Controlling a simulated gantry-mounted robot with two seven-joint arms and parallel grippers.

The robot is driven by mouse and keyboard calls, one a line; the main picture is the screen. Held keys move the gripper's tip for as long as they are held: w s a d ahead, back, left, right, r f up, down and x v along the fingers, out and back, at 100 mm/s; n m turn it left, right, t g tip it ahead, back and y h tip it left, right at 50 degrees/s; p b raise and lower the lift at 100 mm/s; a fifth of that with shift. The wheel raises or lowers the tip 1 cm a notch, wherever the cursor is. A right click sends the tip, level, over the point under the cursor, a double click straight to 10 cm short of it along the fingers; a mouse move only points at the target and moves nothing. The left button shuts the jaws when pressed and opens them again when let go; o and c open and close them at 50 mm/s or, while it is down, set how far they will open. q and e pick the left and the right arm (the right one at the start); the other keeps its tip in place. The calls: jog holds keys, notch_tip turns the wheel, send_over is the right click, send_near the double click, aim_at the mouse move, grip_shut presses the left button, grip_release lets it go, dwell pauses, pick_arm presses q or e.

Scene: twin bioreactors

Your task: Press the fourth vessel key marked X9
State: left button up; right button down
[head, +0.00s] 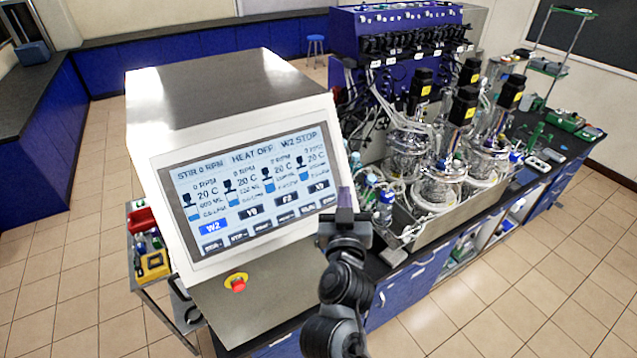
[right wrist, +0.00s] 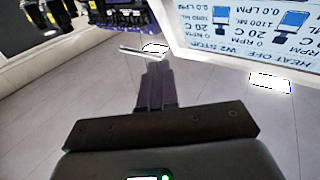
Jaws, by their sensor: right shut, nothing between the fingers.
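The control panel's screen (head: 250,190) shows four vessel columns with a row of dark keys below them. The leftmost key, W2 (head: 213,228), is lit blue. The fourth key (head: 319,187), at the right end of the row, is dark; its small label looks like X9 or Y9. My right gripper (head: 344,197) is shut and empty, just right of the screen's lower right edge, close to the fourth key. In the right wrist view its closed fingers (right wrist: 155,82) point past the upside-down screen (right wrist: 245,30), apart from it in the picture. My left gripper is not in view.
A red stop button (head: 238,284) sits on the console below the screen. Glass bioreactor vessels (head: 440,185) with black motors stand right of my right gripper, in front of a blue tower (head: 390,40). Small bottles (head: 383,207) stand close beside the gripper.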

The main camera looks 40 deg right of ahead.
aim_at(319, 187)
jog(key=shift+f, duration=0.15)
jog(key=shift+w+d+f+b, duration=0.15)
jog(key=shift+w+f+b, duration=0.55)
jog(key=shift+w+b, duration=0.4)
jog(key=shift+w+d+f+b, duration=0.2)
jog(key=shift+w+f+b, duration=0.55)
jog(key=shift+w, duration=0.6)
jog(key=shift+w+d+f+b, duration=0.15)
jog(key=shift+w+f+b, duration=0.5)
jog(key=shift+w+b, duration=0.5)
jog(key=shift+w, duration=0.15)
jog(key=shift+w+f, duration=0.1)
jog(key=shift+w, duration=0.15)
